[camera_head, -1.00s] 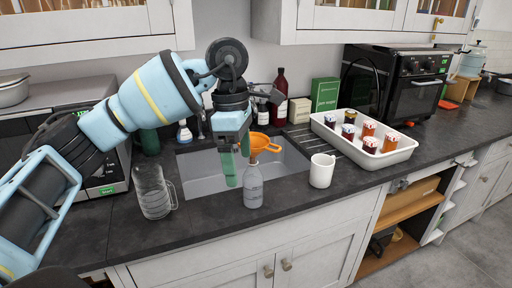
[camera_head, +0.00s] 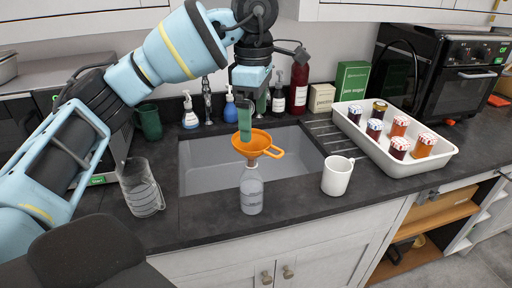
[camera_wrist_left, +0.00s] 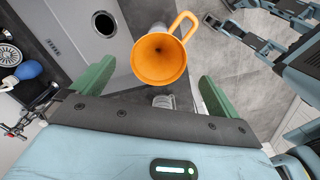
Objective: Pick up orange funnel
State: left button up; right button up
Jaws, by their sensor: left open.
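The orange funnel (camera_head: 262,141) sits mouth up on top of a clear grey bottle (camera_head: 252,192) at the sink's front edge, its loop handle pointing right. In the left wrist view the funnel (camera_wrist_left: 158,62) shows its round mouth, with the handle at upper right. My left gripper (camera_head: 252,126) is open, its green fingers pointing down above the funnel. In the wrist view the left gripper's fingers (camera_wrist_left: 157,72) are spread wide, with the funnel ahead between them. One finger overlaps the funnel's mouth in the head view; contact cannot be told.
A glass jug (camera_head: 140,188) stands left of the bottle and a white mug (camera_head: 337,176) right of it. The sink (camera_head: 205,165) lies behind. A white tray (camera_head: 436,160) of several jars is at right. Soap bottles (camera_head: 190,112) stand behind the sink.

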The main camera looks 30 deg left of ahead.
aim_at(258, 142)
pick_arm(q)
jog(key=shift+f, duration=0.85)
jog(key=shift+w+f, duration=0.2)
jog(key=shift+f, duration=0.25)
jog(key=shift+d+f, duration=0.2)
jog(key=shift+f, duration=1)
jog(key=shift+d+f, duration=0.15)
jog(key=shift+f, duration=1)
jog(key=shift+s, duration=0.1)
jog(key=c, duration=1.1)
jog(key=shift+o, duration=0.2)
jog(key=shift+r, duration=0.15)
